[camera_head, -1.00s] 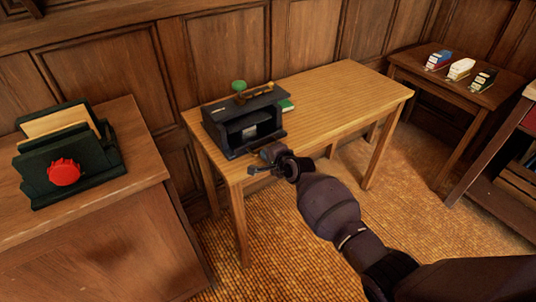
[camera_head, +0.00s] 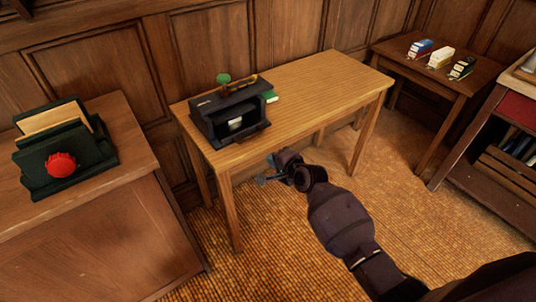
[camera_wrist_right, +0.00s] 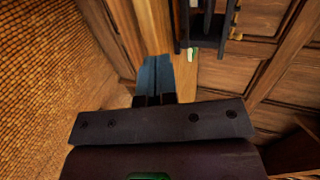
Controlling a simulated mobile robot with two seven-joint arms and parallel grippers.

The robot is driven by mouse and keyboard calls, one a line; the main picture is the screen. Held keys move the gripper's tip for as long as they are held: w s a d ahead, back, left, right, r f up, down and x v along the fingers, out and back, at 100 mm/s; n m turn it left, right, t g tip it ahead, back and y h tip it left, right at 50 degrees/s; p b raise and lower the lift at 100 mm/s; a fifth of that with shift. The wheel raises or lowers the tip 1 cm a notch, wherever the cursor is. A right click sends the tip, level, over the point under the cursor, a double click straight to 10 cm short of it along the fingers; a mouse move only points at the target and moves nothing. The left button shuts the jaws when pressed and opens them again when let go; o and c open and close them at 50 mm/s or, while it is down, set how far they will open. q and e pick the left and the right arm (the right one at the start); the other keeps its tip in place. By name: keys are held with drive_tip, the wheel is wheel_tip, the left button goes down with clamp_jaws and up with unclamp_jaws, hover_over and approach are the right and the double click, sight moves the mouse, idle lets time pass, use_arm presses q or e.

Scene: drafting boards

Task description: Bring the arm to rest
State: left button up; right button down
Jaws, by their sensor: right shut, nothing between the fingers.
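My right gripper (camera_head: 264,179) is shut and empty. It hangs in front of the light wooden table (camera_head: 310,92), near its front edge and apart from it. In the right wrist view the shut fingers (camera_wrist_right: 155,78) lie together with nothing between them. My right arm reaches in from the lower right in the head view. My left gripper is not in view.
A dark box (camera_head: 231,113) with a green knob stands on the table's left part. A cabinet (camera_head: 110,220) at left bears a dark green holder (camera_head: 88,155) with a red emblem. A side table (camera_head: 440,72) bears three small items. Woven floor (camera_head: 420,215) is clear.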

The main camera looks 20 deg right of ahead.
drive_tip(key=s+d+r+n+t+h, duration=0.2)
drive_tip(key=s+d+r+n, duration=0.15)
drive_tip(key=s+n, duration=0.7)
drive_tip(key=s+d+f+n+g+h, duration=0.1)
drive_tip(key=s+f, duration=0.4)
drive_tip(key=s, duration=0.6)
drive_tip(key=s+d+f+n+g+h, duration=0.2)
drive_tip(key=s+d+f, duration=0.3)
drive_tip(key=s, duration=0.7)
drive_tip(key=shift+s+f+n, duration=0.2)
drive_tip(key=shift+f+n, duration=0.1)
drive_tip(key=shift+n, duration=0.35)
